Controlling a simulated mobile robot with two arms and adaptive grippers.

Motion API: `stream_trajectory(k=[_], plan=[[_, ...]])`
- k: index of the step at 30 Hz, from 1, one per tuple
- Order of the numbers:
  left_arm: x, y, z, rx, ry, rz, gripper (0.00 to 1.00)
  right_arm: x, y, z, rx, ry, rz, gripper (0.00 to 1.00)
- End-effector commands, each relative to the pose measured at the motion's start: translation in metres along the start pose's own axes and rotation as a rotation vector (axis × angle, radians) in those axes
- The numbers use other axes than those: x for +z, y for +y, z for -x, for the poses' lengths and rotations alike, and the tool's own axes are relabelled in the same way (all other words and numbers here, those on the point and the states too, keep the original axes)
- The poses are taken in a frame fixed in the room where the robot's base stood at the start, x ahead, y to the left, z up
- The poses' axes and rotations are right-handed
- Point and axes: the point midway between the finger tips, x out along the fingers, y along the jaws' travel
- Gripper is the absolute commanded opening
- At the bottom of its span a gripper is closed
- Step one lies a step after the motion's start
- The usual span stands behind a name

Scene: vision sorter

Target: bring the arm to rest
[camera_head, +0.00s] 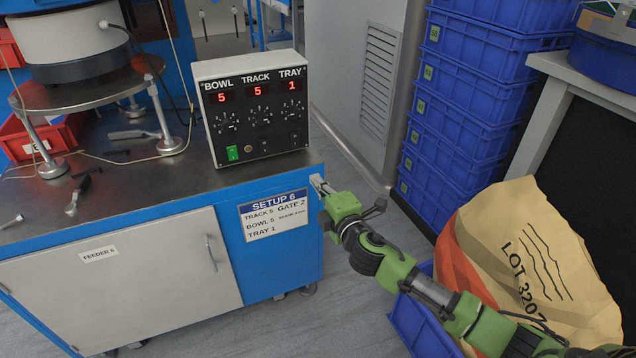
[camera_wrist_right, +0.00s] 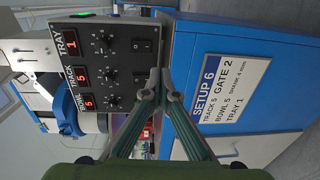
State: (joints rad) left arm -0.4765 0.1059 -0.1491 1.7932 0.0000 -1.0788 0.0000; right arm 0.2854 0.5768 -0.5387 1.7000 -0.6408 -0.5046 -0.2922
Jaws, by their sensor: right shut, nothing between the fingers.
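My right gripper (camera_head: 318,183) is at the right end of the blue workbench (camera_head: 290,268), beside the corner of its top. My green right arm reaches up to it from the lower right. In the right wrist view, the fingers of the gripper (camera_wrist_right: 155,88) meet at their tips, with nothing between them. Behind them are the control box (camera_wrist_right: 125,75) and the setup sign (camera_wrist_right: 222,92). I cannot tell whether the gripper touches the bench. My left gripper is not in view.
The control box (camera_head: 255,107) stands on the bench, showing BOWL 5, TRACK 5, TRAY 1. Loose tools lie left on the bench. Stacked blue crates (camera_head: 452,130) and a tan sack (camera_head: 535,255) marked LOT 3207 stand at right. Grey floor is free between bench and crates.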

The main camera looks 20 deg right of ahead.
Motion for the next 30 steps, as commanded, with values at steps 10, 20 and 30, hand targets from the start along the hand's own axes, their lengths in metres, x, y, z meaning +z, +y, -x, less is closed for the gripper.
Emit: stream_trajectory(k=[10, 20, 30], plan=[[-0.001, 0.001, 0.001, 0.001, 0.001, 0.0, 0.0, 0.0, 0.0, 0.001, 0.0, 0.0, 0.0, 0.0], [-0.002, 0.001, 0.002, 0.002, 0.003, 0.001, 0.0, 0.002, -0.062, 0.024, -0.127, -0.072, -0.182, 0.0], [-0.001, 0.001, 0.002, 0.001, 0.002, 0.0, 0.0, -0.005, -0.269, 0.169, -0.602, -0.44, -0.777, 0.0]])
